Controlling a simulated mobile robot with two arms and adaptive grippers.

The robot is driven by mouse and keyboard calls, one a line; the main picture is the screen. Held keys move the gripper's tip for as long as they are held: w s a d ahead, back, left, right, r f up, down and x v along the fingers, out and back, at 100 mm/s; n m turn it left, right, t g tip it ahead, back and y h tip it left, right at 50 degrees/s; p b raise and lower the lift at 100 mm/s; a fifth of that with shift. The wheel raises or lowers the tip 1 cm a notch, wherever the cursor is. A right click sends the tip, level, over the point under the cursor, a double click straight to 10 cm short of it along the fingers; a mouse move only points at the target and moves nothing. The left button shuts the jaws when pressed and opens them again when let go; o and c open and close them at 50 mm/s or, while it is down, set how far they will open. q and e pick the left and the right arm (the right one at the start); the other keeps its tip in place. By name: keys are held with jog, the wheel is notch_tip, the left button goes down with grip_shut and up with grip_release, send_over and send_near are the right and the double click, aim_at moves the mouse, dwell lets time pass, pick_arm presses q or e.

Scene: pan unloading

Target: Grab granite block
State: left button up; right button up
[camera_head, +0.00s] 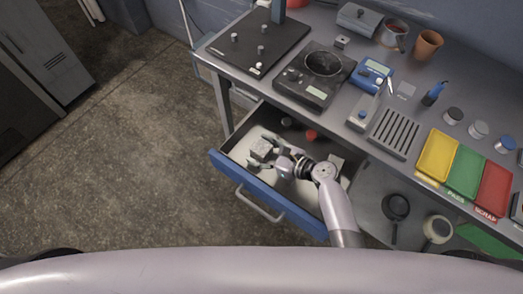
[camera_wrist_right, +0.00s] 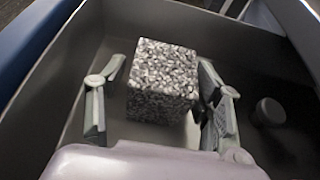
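The granite block (camera_head: 261,148) is a speckled grey cube in the left part of the open drawer (camera_head: 268,208). In the right wrist view the block (camera_wrist_right: 160,82) stands on the drawer floor between the two fingers of my right gripper (camera_wrist_right: 158,72). My right gripper (camera_head: 263,153) reaches down into the drawer, open around the block. A clear gap shows between the left finger and the block. The right finger is very close to it; I cannot tell if they touch. My left gripper is not in view.
The drawer also holds a red round piece (camera_head: 311,135) and a dark cylinder (camera_wrist_right: 270,112) right of the gripper. The drawer walls are close around the hand. Above is the bench (camera_head: 330,120) with a scale (camera_head: 314,77) and yellow, green and red trays (camera_head: 437,155).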

grip_shut()
dwell(0.6)
